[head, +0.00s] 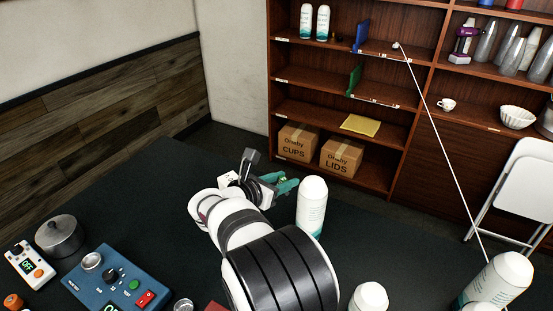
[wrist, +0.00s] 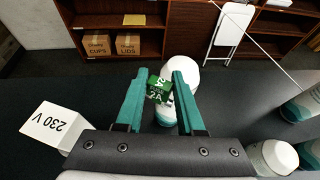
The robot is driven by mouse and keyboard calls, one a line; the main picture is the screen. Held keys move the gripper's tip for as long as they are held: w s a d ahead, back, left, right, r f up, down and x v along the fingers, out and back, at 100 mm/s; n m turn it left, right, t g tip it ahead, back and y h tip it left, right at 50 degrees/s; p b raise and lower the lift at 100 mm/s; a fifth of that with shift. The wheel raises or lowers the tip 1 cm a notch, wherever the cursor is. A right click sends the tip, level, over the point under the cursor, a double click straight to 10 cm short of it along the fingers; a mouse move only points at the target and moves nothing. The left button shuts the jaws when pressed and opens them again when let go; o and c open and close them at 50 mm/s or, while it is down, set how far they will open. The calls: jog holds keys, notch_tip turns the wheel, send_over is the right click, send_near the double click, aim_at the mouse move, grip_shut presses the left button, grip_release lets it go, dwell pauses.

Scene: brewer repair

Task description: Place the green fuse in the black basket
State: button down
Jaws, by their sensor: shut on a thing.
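My gripper (wrist: 157,82) shows in the wrist view with its two teal fingers on either side of the green fuse (wrist: 158,92). The fuse is a small green block with white lettering that reads "2A", and my gripper is shut on it. In the head view my gripper (head: 284,186) is over the dark table, left of a white bottle. The fuse cannot be made out clearly there. No black basket can be made out in either view.
A white bottle (head: 312,206) stands close to my gripper. A white block marked "230 V" (wrist: 55,127) is at lower left in the wrist view. A blue control box (head: 118,280) and a metal pot (head: 59,237) are on the left. Wooden shelves (head: 390,132) stand behind the table.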

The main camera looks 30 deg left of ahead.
jog(key=s+d+r+m+h, duration=0.1)
jog(key=s+d+m+h, duration=0.2)
jog(key=s+d, duration=0.4)
jog(key=shift+g, duration=0.4)
notch_tip(320, 180, down, 20)
jog(key=shift+s+d+r, duration=0.1)
jog(key=shift+r, duration=0.1)
jog(key=shift+c, duration=2.2)
grip_release()
notch_tip(320, 180, up, 7)
